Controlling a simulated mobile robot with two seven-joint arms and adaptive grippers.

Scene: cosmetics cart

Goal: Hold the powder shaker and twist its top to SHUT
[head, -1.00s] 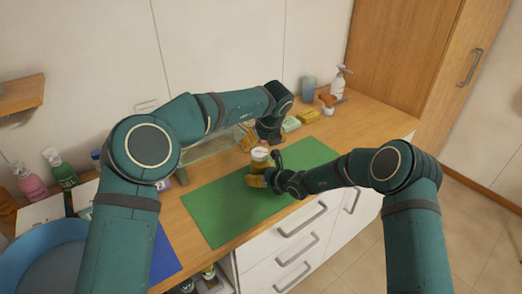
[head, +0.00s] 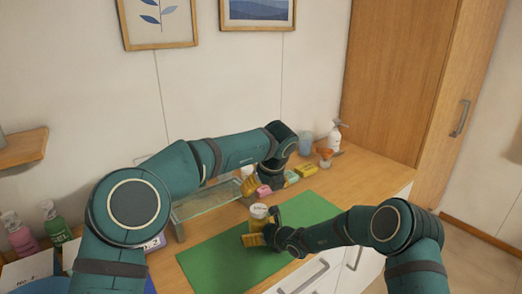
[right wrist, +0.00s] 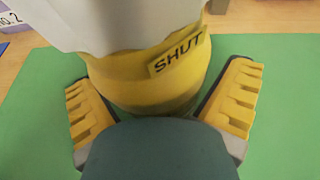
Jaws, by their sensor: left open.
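The powder shaker (head: 259,212) stands upright over the green mat, with a yellow body and a white top. In the right wrist view the shaker body (right wrist: 145,85) fills the middle, with a "SHUT" label (right wrist: 178,54) just below the white top (right wrist: 120,22). My right gripper (head: 264,232) has its yellow-padded fingers on both sides of the body, closed around it; finger contact is partly hidden. My left gripper (head: 251,186) is open and empty, above and behind the shaker in the head view, apart from its top.
The green mat (head: 215,265) lies on the wooden counter. Bottles (head: 54,225) stand at left. The mat's right part is clear.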

